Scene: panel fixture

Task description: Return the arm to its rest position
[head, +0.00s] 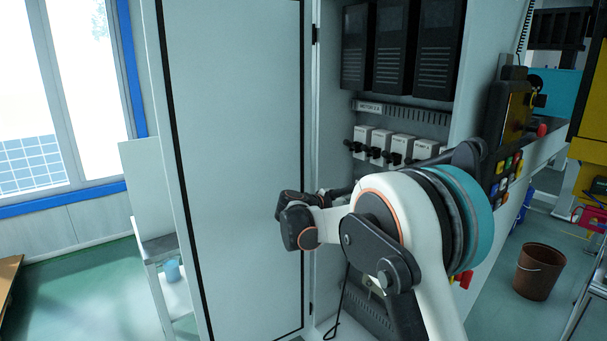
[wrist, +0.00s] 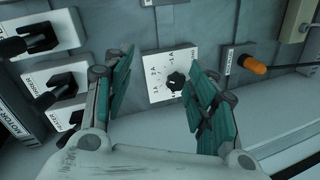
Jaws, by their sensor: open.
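My gripper (wrist: 160,92) is open and empty in the wrist view, its two teal-padded fingers spread apart. Between and beyond the fingertips is a white square plate with a black rotary knob (wrist: 172,75). I cannot tell how far the fingers are from the plate. In the head view my white and teal arm reaches into the open cabinet (head: 331,60); the gripper itself is hidden there behind my arm links.
White breaker units with black levers (head: 402,149) line the cabinet, below black modules (head: 373,45). The open cabinet door (head: 235,150) stands left of my arm. An orange-tipped part (wrist: 253,65) is right of the fingers. A brown bucket (head: 540,272) stands on the floor.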

